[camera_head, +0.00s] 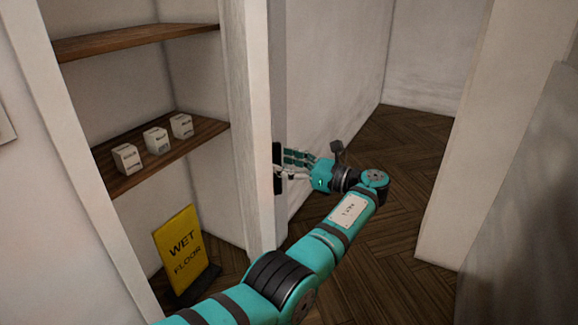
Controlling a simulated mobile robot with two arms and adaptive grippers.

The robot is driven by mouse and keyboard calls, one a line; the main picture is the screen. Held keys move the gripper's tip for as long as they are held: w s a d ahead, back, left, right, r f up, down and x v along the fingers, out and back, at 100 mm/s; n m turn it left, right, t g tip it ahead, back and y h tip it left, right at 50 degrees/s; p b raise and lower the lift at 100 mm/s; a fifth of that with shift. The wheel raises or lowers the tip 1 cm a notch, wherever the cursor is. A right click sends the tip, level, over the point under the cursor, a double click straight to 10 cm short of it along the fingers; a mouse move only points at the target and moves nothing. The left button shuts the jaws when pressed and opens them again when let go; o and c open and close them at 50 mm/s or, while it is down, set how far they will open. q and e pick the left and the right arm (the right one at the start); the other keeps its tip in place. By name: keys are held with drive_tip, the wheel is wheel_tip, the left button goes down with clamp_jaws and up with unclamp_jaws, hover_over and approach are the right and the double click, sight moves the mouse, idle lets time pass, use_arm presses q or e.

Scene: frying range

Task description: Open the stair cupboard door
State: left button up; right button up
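The cupboard stands open to view on the left, with its shelves showing. A pale upright panel (252,110), seen nearly edge-on, stands at its right side; I cannot tell for certain whether it is the door or the frame. A dark upright handle or plate (277,165) is on the panel's right side. My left gripper (285,166) reaches left to this dark part, with its fingertips at or against it. The fingertips are small and partly merge with the dark part, so their grip is unclear. My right gripper is out of view.
Three small white boxes (155,140) stand on the lower wooden shelf (205,133). A yellow wet floor sign (183,246) stands on the floor at lower left. Bare wooden floor (410,150) runs back on the right, beside a pale upright post (478,140).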

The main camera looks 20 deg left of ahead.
use_arm(q)
wheel_tip(320, 180, up, 10)
drive_tip(key=shift+a, duration=0.2)
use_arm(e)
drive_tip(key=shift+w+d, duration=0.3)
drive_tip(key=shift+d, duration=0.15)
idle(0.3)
use_arm(q)
drive_tip(key=shift+w+r, duration=0.1)
drive_tip(key=shift+c, duration=0.5)
